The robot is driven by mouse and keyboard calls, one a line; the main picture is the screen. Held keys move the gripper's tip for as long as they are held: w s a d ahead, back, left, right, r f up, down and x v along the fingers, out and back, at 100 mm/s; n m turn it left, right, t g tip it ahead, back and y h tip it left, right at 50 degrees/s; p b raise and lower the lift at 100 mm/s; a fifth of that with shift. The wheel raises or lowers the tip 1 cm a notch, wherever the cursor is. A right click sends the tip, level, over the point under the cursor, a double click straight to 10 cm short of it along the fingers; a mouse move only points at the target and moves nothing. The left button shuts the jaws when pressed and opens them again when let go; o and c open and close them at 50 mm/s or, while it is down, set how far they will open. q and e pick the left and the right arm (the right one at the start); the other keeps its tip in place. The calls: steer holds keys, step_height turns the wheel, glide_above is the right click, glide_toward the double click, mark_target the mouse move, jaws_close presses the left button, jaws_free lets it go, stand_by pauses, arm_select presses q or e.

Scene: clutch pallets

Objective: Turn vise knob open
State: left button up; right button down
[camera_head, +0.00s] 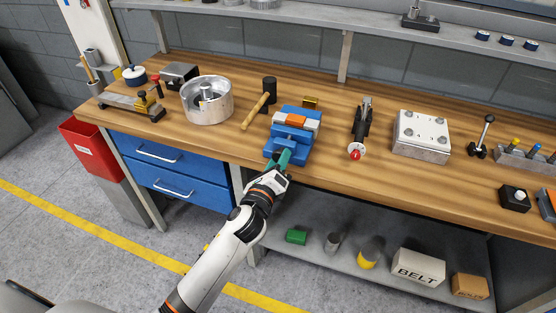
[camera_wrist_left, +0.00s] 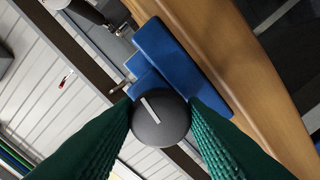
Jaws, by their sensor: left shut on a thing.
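The blue vise (camera_head: 297,141) stands at the front edge of the wooden workbench, with an orange and light grey piece (camera_head: 298,120) between its jaws. Its blue body also shows in the left wrist view (camera_wrist_left: 182,62). The vise knob (camera_wrist_left: 160,122) is a dark round cap with a white line across it, tilted in the picture. My left gripper (camera_head: 284,158) reaches the front of the vise from below. In the wrist view its green ridged fingers (camera_wrist_left: 160,118) close on the knob from both sides. The knob is hidden in the head view. My right gripper is not in view.
A mallet (camera_head: 256,111) and a round metal housing (camera_head: 190,108) lie left of the vise. A tool with a red knob (camera_head: 360,130) and a metal block (camera_head: 422,143) stand to the right. Blue drawers (camera_head: 190,187) and a lower shelf (camera_head: 340,262) are below the bench.

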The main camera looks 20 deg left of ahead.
arm_select(q)
steer(key=n+p, duration=0.4)
steer(key=n, duration=1.5)
steer(key=shift+n, duration=0.4)
steer(key=o, duration=1)
steer(key=shift+r, duration=0.1)
steer(key=s, duration=0.4)
steer(key=s+b, duration=0.1)
steer(key=s, duration=0.3)
steer(key=s+b, duration=0.1)
steer(key=s, duration=0.3)
steer(key=shift+a, duration=0.25)
